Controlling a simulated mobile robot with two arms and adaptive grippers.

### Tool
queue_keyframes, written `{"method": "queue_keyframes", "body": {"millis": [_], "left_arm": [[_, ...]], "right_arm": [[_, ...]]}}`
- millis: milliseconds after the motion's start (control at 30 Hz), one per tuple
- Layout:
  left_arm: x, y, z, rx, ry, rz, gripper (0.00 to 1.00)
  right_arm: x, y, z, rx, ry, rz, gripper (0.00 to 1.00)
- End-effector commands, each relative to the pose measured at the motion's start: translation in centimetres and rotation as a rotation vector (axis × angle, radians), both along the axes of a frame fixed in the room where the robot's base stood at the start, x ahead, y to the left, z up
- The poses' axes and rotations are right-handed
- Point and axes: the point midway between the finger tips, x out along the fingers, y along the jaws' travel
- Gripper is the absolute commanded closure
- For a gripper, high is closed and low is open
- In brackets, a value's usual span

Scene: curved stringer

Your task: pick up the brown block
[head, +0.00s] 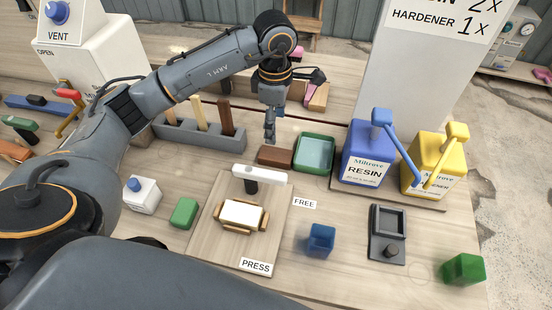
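The brown block (275,156) lies on the wooden table against the left side of a green tray. My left gripper (270,138) comes down from above, its fingers pointing at the block's upper left edge. The fingers overlap each other in this view, so their opening does not show. Whether they touch the block cannot be told. My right gripper is not in view.
The green tray (314,168) sits right of the block, and a grey rack (188,134) with upright sticks sits left. A press board (220,250) is in front. Blue resin (365,150) and yellow hardener (432,160) jugs stand right. Blue (321,240) and green (463,269) blocks lie nearer.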

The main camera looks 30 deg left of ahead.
Motion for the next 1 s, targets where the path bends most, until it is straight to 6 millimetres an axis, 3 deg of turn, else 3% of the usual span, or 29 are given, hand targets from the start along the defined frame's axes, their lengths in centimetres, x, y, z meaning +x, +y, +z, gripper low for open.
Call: {"method": "queue_keyframes", "body": {"millis": [300, 567, 800, 1000], "left_arm": [[-0.1, 0.0, -5.7, 0.001, 0.004, 0.002, 0.26], [0.0, 0.0, -7.6, 0.000, 0.005, 0.001, 0.26], [0.2, -0.1, -11.1, -0.001, 0.003, 0.000, 0.26], [0.3, 0.0, -12.0, 0.001, -0.001, 0.000, 0.26]], "right_arm": [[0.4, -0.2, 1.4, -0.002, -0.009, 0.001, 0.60], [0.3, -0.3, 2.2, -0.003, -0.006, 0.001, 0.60], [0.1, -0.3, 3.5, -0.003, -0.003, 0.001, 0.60], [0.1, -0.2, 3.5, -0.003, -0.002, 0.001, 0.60]]}}
